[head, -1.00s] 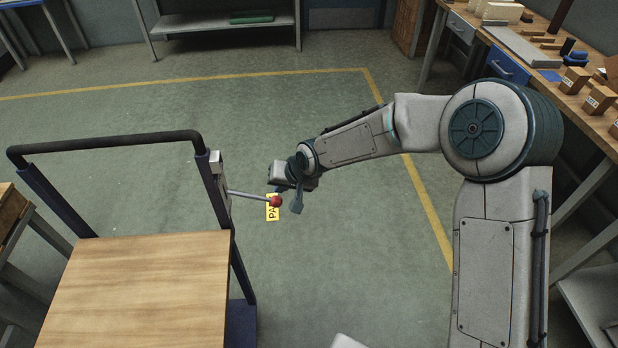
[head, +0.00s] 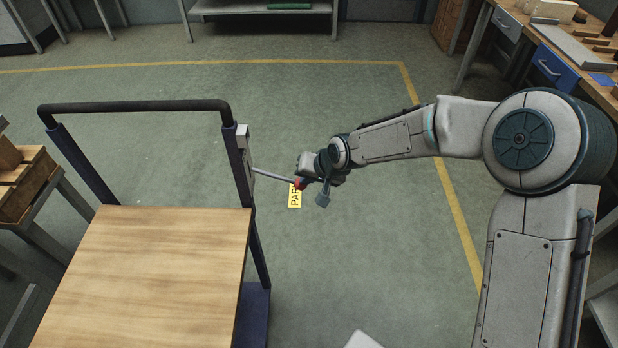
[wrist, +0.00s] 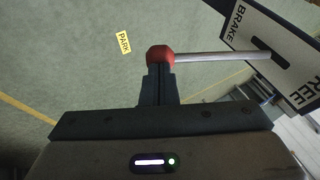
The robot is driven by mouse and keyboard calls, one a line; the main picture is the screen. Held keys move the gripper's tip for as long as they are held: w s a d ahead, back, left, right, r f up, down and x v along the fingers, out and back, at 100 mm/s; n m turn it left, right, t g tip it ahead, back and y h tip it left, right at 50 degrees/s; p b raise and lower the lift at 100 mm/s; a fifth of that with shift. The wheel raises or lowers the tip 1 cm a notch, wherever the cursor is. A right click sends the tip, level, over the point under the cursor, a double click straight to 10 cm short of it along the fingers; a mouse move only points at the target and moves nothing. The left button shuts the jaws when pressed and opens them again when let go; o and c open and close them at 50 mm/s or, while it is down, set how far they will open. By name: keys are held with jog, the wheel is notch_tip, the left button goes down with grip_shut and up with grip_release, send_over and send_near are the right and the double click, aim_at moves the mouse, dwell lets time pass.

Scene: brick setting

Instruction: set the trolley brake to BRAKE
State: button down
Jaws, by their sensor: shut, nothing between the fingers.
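The trolley (head: 152,270) has a wooden deck and a dark handle frame on the left of the head view. A metal brake lever (head: 272,176) with a red knob (head: 298,184) sticks out from its right post. In the wrist view, the lever (wrist: 215,57) runs from a slotted plate (wrist: 290,72) marked BRAKE and FREE to the red knob (wrist: 160,57). I cannot tell which end of the slot the lever is at. My gripper (wrist: 158,85) is shut and empty, with its fingertips against or very close to the knob. In the head view, my gripper (head: 304,172) partly hides the knob.
A yellow PARK label (head: 294,197) lies on the floor beyond the knob. A workbench (head: 480,50) stands at the right, with a blue drawer (head: 556,68). A low table with a wooden crate (head: 28,185) stands left of the trolley.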

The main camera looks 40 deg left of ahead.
jog(key=shift+d+f, duration=0.15)
jog(key=shift+f, duration=0.1)
jog(key=w+p+v, duration=0.1)
jog(key=p+v, duration=0.1)
jog(key=v, duration=1.2)
jog(key=shift+w+p, duration=0.15)
jog(key=shift+p, duration=0.15)
jog(key=w+d+r+m+t+h+p, duration=0.1)
jog(key=d+r+h, duration=0.15)
jog(key=d, duration=0.85)
jog(key=w+d+r+m+t+h, duration=0.1)
jog(key=d+r+h, duration=0.15)
jog(key=d, duration=0.95)
jog(key=s+d+r+m+h, duration=0.1)
jog(key=s+d+r+m, duration=0.1)
jog(key=s+d, duration=0.3)
jog(key=s+d+r+m+p, duration=0.1)
jog(key=s+d, duration=0.5)
jog(key=d, duration=0.8)
jog(key=shift+s+d+r+m+h, duration=0.25)
jog(key=shift+s+r+m+h, duration=0.15)
jog(key=shift+r+m, duration=0.55)
